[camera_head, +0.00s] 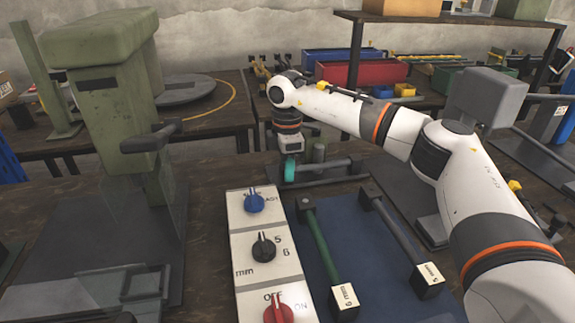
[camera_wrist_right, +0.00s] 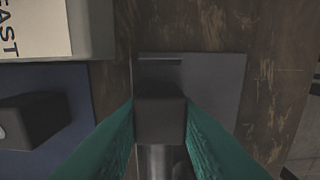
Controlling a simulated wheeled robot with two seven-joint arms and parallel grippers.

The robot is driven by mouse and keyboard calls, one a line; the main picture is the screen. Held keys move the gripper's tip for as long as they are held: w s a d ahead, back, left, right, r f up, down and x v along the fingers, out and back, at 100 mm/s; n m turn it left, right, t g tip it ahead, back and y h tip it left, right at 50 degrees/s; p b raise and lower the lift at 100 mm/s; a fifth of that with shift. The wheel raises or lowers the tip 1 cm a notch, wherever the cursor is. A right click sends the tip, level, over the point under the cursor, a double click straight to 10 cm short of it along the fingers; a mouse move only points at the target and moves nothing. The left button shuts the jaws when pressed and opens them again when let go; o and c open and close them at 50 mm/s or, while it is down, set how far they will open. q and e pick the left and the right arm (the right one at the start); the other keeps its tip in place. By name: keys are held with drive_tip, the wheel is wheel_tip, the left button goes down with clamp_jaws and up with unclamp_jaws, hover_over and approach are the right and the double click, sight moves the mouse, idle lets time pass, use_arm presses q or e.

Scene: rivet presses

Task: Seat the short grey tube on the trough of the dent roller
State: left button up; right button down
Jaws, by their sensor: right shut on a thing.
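My right gripper (camera_head: 291,171) points down over the far end of the bench, its teal fingers shut. In the right wrist view, the fingers close around a dark block (camera_wrist_right: 160,118). A grey metal tube (camera_wrist_right: 154,161) runs from this block toward the bottom edge, between the fingers. In the head view, a short grey tube (camera_head: 332,164) extends right from the gripper, low over the dark grey plate of what looks like the dent roller (camera_head: 325,181). The trough is hidden, so I cannot tell whether the tube touches it. My left gripper is not in view.
A white panel (camera_head: 243,220) with knobs stands nearer me. On the blue mat (camera_head: 335,230) lie a green rod (camera_head: 322,245) and a dark grey rod (camera_head: 402,231) with end blocks. A green press (camera_head: 108,120) stands at left; coloured bins (camera_head: 355,72) sit behind.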

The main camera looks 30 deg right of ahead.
drive_tip(key=shift+f, duration=0.1)
drive_tip(key=c, duration=1.1)
unclamp_jaws()
drive_tip(key=shift+o, duration=0.2)
